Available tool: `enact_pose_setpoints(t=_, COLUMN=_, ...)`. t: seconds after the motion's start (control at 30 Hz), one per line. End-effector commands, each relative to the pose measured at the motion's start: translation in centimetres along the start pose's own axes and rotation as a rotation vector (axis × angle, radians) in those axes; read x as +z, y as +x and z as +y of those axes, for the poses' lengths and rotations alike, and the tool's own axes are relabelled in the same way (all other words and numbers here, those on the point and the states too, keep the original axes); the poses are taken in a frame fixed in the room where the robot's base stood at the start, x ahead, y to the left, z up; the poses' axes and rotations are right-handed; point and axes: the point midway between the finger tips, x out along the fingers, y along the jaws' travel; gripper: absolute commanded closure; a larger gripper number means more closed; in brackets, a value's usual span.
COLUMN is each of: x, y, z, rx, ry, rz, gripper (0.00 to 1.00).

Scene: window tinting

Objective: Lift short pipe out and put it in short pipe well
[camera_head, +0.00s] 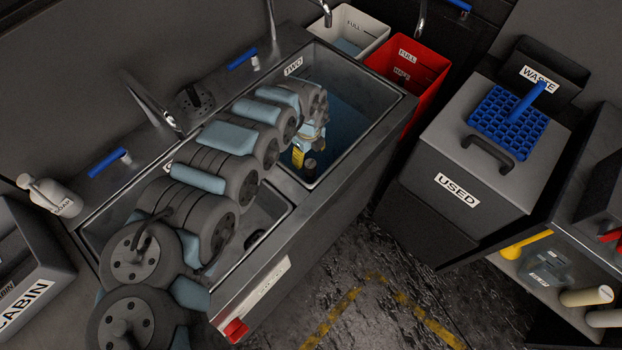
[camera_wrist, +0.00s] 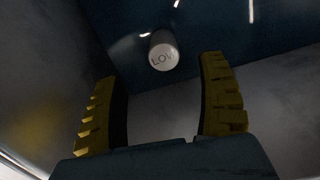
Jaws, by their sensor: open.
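A short pale grey cylinder (camera_wrist: 163,50), which looks like the short pipe, stands in the sink's right basin, marked TWO (camera_head: 349,110). Its end, lettered "LO" with the rest unclear, faces the wrist camera. In the head view a small dark-sided cylinder (camera_head: 309,167) beside my fingers seems to be the same thing. My gripper (camera_head: 302,160) reaches down into this basin. In the wrist view my gripper (camera_wrist: 159,70) is open and empty, and the cylinder shows beyond and between its yellow fingertips. I cannot make out the short pipe well.
My arm hides much of the left basin (camera_head: 255,215). The basin's front wall and rim (camera_head: 335,185) are close to my gripper. A white bin (camera_head: 352,28) and red bin (camera_head: 412,80) stand behind. The USED box (camera_head: 457,190) and a shelf with cream pipes (camera_head: 585,297) are right.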

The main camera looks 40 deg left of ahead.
Motion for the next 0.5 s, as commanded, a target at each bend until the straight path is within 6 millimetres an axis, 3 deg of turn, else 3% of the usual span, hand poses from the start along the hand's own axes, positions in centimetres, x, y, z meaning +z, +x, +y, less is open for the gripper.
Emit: enact_pose_setpoints(t=0.5, x=-0.2, y=6.0, z=-0.2, rx=-0.003, ry=0.0, rz=0.003, gripper=0.27)
